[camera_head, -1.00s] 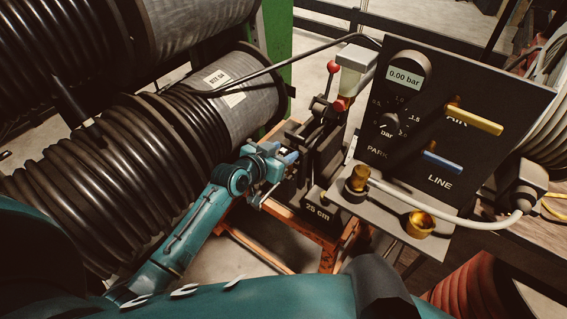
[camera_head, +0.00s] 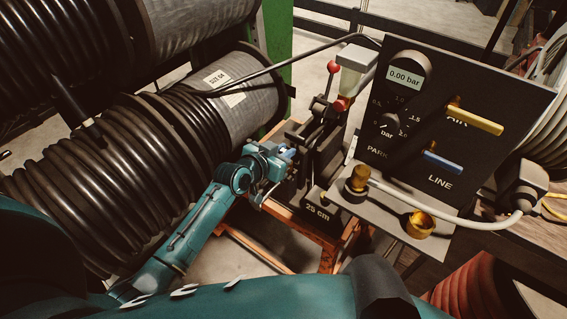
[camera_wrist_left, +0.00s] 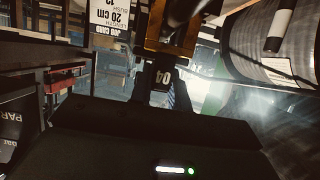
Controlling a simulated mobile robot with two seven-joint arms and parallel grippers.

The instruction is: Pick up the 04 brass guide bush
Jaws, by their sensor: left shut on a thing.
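My left gripper (camera_head: 278,172) is at the small dark machine left of the gauge panel; its fingertips are small and partly hidden there. In the left wrist view a black tab (camera_wrist_left: 162,78) marked 04, upside down, stands between the fingers, and the gripper is shut on it. A brass-coloured block (camera_wrist_left: 152,38) adjoins the tab at the top, which I take as the 04 brass guide bush. A dark rod or hose passes in front of part of it. Whether the bush is still seated in the machine I cannot tell. My right gripper is not in view.
The gauge panel (camera_head: 455,120), with yellow and blue levers, stands to the right. Brass fittings (camera_head: 420,224) sit on its ledge. A white hose (camera_head: 455,217) crosses below the panel. Large hose reels (camera_head: 235,100) fill the left. A red-knobbed lever (camera_head: 332,70) rises behind the gripper.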

